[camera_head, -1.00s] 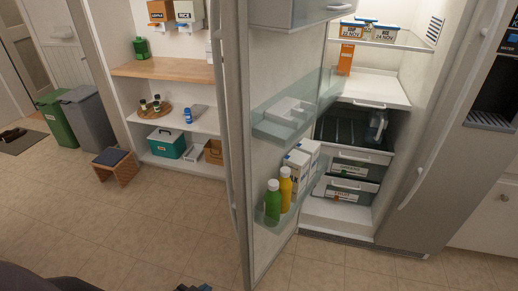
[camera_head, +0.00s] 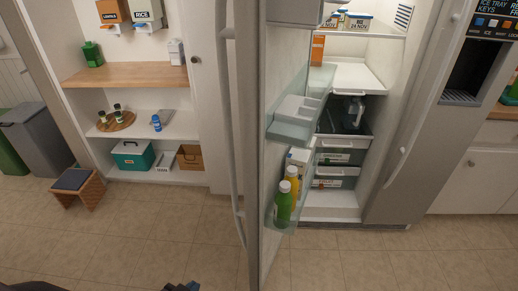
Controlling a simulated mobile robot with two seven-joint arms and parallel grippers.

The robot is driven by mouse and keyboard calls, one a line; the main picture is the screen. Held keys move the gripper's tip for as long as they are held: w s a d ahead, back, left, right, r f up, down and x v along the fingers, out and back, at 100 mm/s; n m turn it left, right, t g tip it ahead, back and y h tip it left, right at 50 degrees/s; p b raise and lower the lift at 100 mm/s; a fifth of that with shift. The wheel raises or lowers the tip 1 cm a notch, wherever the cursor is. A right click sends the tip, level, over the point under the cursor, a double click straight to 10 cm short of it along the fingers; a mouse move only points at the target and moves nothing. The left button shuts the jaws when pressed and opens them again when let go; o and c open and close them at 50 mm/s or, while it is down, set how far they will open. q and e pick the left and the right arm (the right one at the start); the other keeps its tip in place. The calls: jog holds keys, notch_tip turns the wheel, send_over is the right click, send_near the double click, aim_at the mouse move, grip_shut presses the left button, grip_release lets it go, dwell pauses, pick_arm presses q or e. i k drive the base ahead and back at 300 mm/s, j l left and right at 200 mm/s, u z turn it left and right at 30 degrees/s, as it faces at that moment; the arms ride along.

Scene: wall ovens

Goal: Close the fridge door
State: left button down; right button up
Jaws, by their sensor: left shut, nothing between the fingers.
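The fridge door (camera_head: 254,130) stands wide open in the head view, seen nearly edge-on, with its long grey handle on the left side. Its inner side bears clear shelves with a green bottle (camera_head: 283,205), a yellow bottle and white cartons. The fridge interior (camera_head: 350,75) shows to the right of the door, with shelves and drawers. My left gripper (camera_head: 180,287) is only partly in view at the bottom edge. It is shut and empty, low and left of the door, apart from it in the picture. My right gripper is out of view.
The fridge's other door with a dispenser (camera_head: 472,70) is at the right. Open shelving (camera_head: 130,77) stands behind on the left. A small stool (camera_head: 78,188) and a grey bin (camera_head: 38,135) stand on the floor at left. The tiled floor before the door looks clear.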

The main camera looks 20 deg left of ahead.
aim_at(274, 39)
jog(key=j+z, duration=0.25)
jog(key=j, duration=0.65)
jog(key=i+j, duration=0.15)
jog(key=j, duration=0.3)
jog(key=i+j+z, duration=0.15)
jog(key=j, duration=0.25)
